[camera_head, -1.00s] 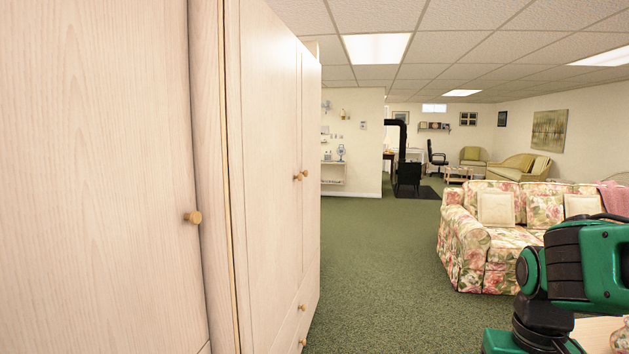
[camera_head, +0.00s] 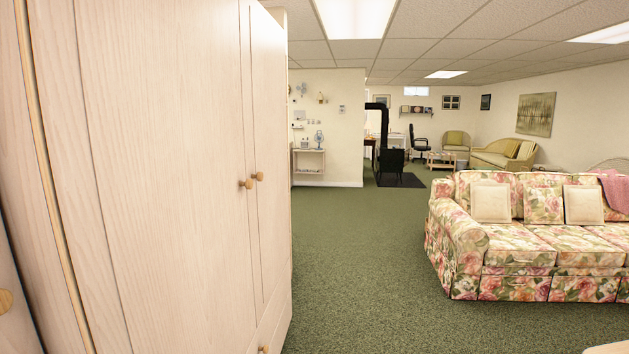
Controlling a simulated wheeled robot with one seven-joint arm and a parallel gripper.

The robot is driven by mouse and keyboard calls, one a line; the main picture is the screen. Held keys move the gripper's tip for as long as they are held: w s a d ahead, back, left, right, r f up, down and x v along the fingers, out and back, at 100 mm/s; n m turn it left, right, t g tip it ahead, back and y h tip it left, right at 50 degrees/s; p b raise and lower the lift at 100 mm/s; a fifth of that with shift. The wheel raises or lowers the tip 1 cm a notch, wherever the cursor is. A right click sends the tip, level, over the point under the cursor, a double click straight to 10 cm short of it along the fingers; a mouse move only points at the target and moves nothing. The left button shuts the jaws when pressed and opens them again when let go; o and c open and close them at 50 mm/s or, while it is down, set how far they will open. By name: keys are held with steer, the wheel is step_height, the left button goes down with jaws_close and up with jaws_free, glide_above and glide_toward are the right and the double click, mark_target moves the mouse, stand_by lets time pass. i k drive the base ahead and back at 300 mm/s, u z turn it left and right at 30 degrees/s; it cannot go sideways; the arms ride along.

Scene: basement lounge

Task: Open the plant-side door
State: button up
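A pale wood wardrobe fills the left side of the view. Its wide door (camera_head: 165,150) and the narrower-looking far door (camera_head: 268,120) meet at a seam and look shut. Each has a round wooden knob near that seam: the near knob (camera_head: 246,183) and the far knob (camera_head: 259,176). Another wooden knob (camera_head: 5,300) shows at the lower left edge, on a nearer panel that is mostly cut off. No plant shows, so I cannot tell which door is the plant-side one. My gripper is not in view.
Green carpet (camera_head: 350,270) lies open to the right of the wardrobe. A floral sofa (camera_head: 520,240) stands at the right. A lower knob (camera_head: 264,349) sits low on the wardrobe. A black stove (camera_head: 391,160) and a wall shelf (camera_head: 308,150) are farther back.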

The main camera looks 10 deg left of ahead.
mark_target(140, 100)
steer(key=u, duration=0.25)
steer(key=i, duration=1.2)
steer(key=u, duration=0.6)
